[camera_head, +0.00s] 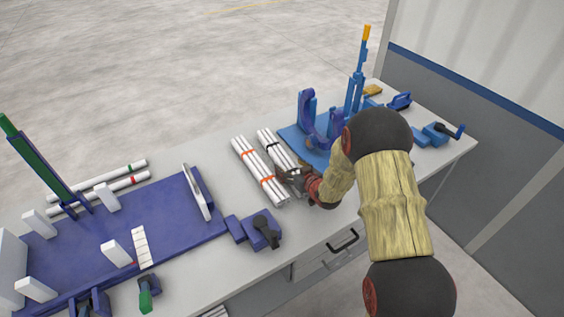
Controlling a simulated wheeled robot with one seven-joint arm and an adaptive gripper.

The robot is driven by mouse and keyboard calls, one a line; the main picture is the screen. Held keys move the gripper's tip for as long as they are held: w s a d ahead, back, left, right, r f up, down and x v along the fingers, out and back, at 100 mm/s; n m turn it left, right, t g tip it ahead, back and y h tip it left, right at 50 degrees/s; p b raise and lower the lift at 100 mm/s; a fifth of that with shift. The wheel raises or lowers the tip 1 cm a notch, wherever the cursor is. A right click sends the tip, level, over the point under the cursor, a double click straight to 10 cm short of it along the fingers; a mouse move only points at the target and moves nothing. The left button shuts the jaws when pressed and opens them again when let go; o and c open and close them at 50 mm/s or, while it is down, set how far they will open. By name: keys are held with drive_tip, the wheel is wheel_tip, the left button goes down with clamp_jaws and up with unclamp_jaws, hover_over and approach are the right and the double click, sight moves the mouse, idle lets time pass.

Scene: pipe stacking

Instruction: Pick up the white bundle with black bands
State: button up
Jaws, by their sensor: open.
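The white bundle with black bands (270,144) lies on the grey workbench (190,148), right of the middle of the view. Only its far part, with one black band, shows clearly; my gripper covers its near end. My gripper (284,177) is open at that near end. I cannot tell whether the fingers touch the bundle or stand around it. A white bundle with orange bands (255,165) lies close beside it on the left, nearly parallel.
A blue fixture (307,112) with upright parts stands just right of the bundles. A blue vise-like block (262,230) sits near the front edge. A large purple-blue base plate (110,246) with white blocks fills the left. White tubes (110,177) lie behind it. Bare bench lies left of the bundles.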

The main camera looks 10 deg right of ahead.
sight(288, 165)
drive_tip(key=x, duration=0.3)
drive_tip(key=shift+w+f+b, duration=0.1)
drive_tip(key=shift+f+b, duration=0.05)
drive_tip(key=shift+b, duration=0.15)
drive_tip(key=c, duration=0.3)
drive_tip(key=c, duration=1.2)
drive_tip(key=shift+r, duration=0.2)
drive_tip(key=shift+c, duration=0.3)
